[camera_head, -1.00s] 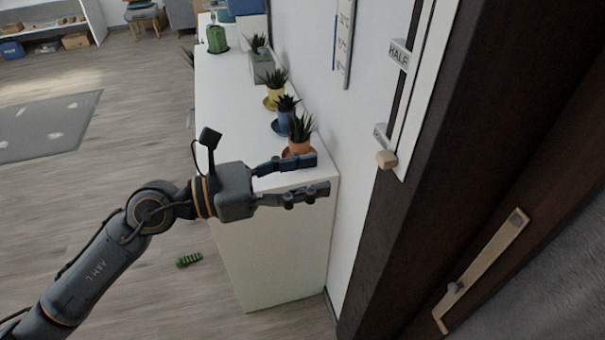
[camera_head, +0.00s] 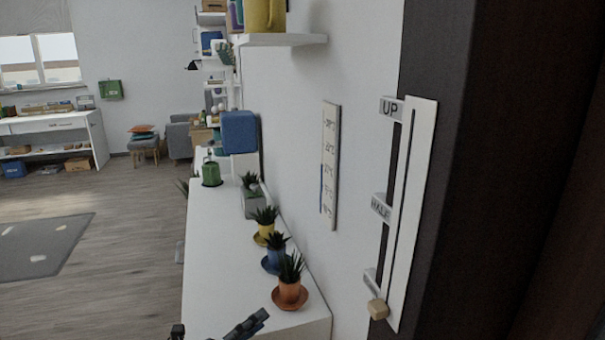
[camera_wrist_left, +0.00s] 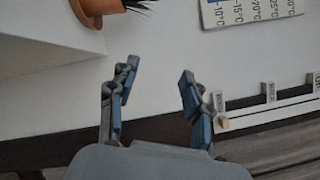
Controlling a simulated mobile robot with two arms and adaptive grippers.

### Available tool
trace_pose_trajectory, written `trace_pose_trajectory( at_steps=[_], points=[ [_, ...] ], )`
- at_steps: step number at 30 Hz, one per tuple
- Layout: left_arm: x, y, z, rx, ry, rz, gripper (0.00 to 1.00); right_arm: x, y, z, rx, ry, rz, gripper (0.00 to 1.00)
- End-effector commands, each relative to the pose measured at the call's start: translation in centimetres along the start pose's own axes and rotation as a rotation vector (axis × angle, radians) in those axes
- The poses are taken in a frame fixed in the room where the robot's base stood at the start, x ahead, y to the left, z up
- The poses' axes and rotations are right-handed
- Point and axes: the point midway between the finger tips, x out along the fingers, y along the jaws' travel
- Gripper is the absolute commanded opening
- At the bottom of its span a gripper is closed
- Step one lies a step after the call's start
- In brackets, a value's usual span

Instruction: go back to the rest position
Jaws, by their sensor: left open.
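My left gripper (camera_head: 252,324) shows only by its fingertip at the bottom edge of the head view, in front of the near end of the white shelf desk (camera_head: 222,302). In the left wrist view the left gripper (camera_wrist_left: 154,85) has its two fingers spread apart with nothing between them. An orange potted plant (camera_head: 290,292) stands on the desk near the gripper; part of its pot shows at the top left of the wrist view (camera_wrist_left: 97,7). My right gripper is in neither view.
A blue pot (camera_head: 275,258) and a yellow pot (camera_head: 264,236) with plants stand farther along the desk. A wall slider panel (camera_head: 408,220) with a wooden knob (camera_head: 378,309) is at right, beside a dark door frame. Open wooden floor (camera_head: 130,270) lies left.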

Motion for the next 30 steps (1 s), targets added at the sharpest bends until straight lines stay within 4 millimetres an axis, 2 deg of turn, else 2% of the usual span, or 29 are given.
trace_pose_trajectory(
  at_steps=[1,3,6,11,15,18,22,26,30],
  points=[
    [-0.9,3.9,-0.1,-0.145,-0.059,0.067,0.49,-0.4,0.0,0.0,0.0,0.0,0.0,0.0],
    [-2.4,8.7,-0.4,-0.322,-0.143,0.147,0.49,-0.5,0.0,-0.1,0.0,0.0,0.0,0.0],
    [-5.1,14.8,-1.7,-0.539,-0.255,0.251,0.49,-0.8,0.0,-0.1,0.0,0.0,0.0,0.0],
    [-10.6,23.4,-5.5,-0.838,-0.432,0.415,0.49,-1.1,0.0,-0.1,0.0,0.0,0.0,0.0],
    [-16.6,29.7,-10.7,-1.082,-0.602,0.565,0.49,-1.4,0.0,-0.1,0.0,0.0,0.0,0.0],
    [-21.6,33.3,-15.3,-1.245,-0.733,0.677,0.49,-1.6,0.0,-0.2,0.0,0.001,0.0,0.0],
    [-28.2,36.4,-22.2,-1.433,-0.907,0.823,0.49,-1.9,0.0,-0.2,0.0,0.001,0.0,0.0],
    [-34.9,37.6,-29.5,-1.596,-1.088,0.968,0.49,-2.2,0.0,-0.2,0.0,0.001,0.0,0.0],
    [-41.5,37.2,-37.0,-1.734,-1.28,1.114,0.49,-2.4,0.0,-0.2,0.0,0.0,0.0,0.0]
  ],
)
